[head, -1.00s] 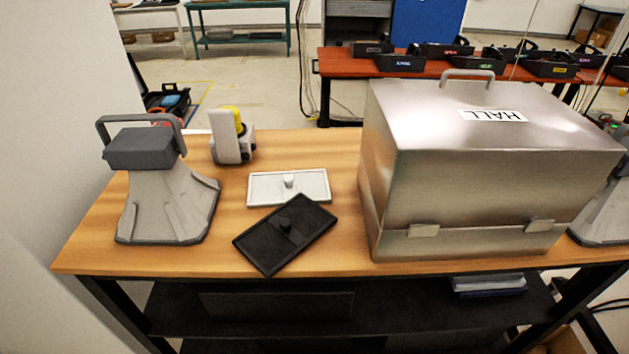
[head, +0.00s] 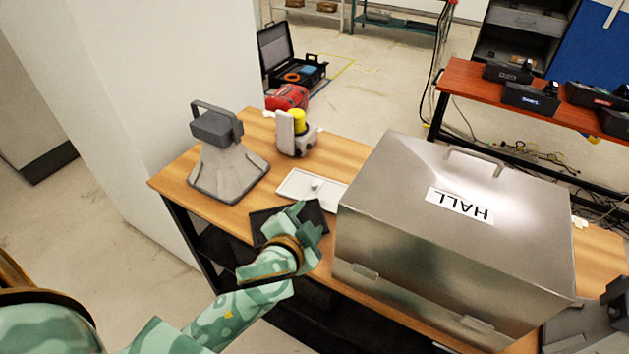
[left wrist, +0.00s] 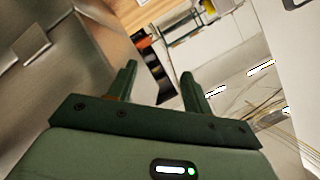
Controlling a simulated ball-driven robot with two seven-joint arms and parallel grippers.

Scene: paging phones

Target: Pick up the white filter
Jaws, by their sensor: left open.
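The white filter (head: 302,189) is a flat white rectangular plate with a small knob, lying on the wooden table between the black plate and the camera-like device. The black filter (head: 270,221) lies in front of it, partly hidden by my left gripper (head: 310,219). My left gripper is over or just in front of the black plate, short of the white filter in the picture, and holds nothing. In the left wrist view its two fingers (left wrist: 160,80) stand apart with empty space between them.
A large metal box (head: 430,240) labelled HALL stands close right of my left gripper; its side also fills the left wrist view's left part (left wrist: 50,80). A grey horn speaker (head: 228,172) and a white device with a yellow top (head: 297,140) stand behind.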

